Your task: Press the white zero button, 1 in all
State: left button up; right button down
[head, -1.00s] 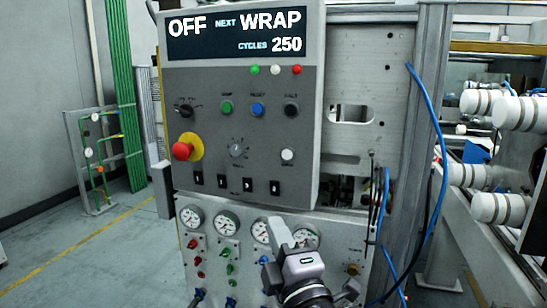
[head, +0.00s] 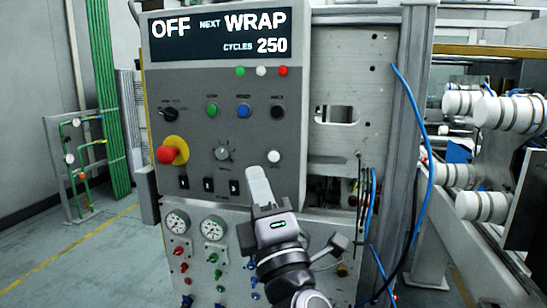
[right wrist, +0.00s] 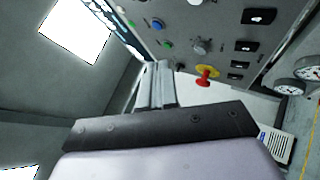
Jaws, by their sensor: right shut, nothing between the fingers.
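The white zero button (head: 274,156) is a small round white button on the lower right of the grey control panel (head: 290,180). In the right wrist view a white round button (right wrist: 195,2) is cut by the top edge. My right gripper (head: 258,172) points up towards the panel, its pale fingers closed together and empty. In the head view its tip shows just below and left of the white button. I cannot tell the depth gap to the panel. The fingers (right wrist: 157,84) also show in the right wrist view. My left gripper is not in view.
A red emergency stop (head: 166,154) on a yellow collar is at the panel's left. A rotary knob (head: 222,153) and green, blue and black buttons sit nearby. The display (head: 219,34) reads OFF, NEXT WRAP, CYCLES 250. A blue hose (head: 428,170) hangs at the right.

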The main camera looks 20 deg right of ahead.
jog(key=shift+w+d+b, duration=0.2)
jog(key=shift+w+d, duration=0.5)
jog(key=shift+w, duration=0.35)
jog(key=shift+w+d+b, duration=0.25)
jog(key=shift+w+d, duration=0.5)
jog(key=shift+w, duration=0.3)
jog(key=shift+w+d+b, duration=0.2)
jog(key=shift+w+d, duration=0.5)
jog(key=shift+w, duration=0.35)
jog(key=shift+w+d, duration=0.25)
jog(key=shift+w, duration=0.1)
jog(key=shift+w+d+b, duration=0.2)
jog(key=shift+w+b, duration=0.15)
dwell(0.4)
jog(key=shift+s, duration=0.1)
jog(key=shift+s+a, duration=0.4)
jog(key=shift+s, duration=0.2)
jog(key=shift+s+a+p, duration=0.3)
jog(key=shift+s+a, duration=0.45)
jog(key=shift+s, duration=0.3)
jog(key=shift+s+a+p, duration=0.3)
jog(key=shift+s+a, duration=0.4)
jog(key=shift+s, duration=0.3)
